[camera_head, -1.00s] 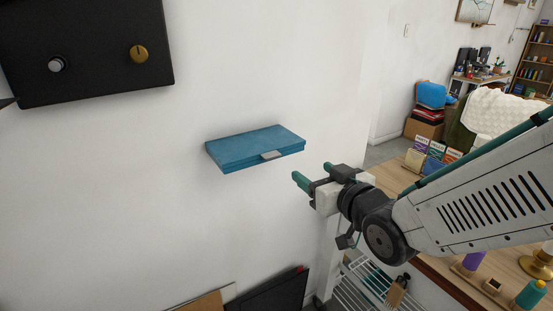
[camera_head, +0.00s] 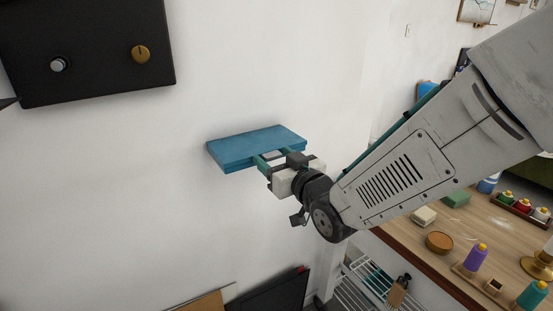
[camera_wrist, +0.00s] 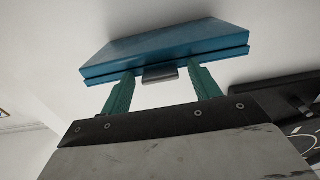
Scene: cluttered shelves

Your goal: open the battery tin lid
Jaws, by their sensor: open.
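The battery tin (camera_head: 240,148) is a flat blue box on the white wall, with its lid shut. It also shows in the wrist view (camera_wrist: 165,52), where a seam runs along its front edge. A small grey latch tab (camera_wrist: 160,75) sits at the middle of that edge. My gripper (camera_head: 265,160) is at the tin's front edge, open, with one green finger on each side of the tab. In the wrist view my gripper (camera_wrist: 162,88) has its fingertips close to the front edge; I cannot tell whether they touch it.
A black panel with two knobs (camera_head: 95,50) hangs on the wall at upper left. A wooden table (camera_head: 425,265) with bottles and small items stands at lower right, below my arm. A white wire rack (camera_head: 350,297) is under it. The wall around the tin is bare.

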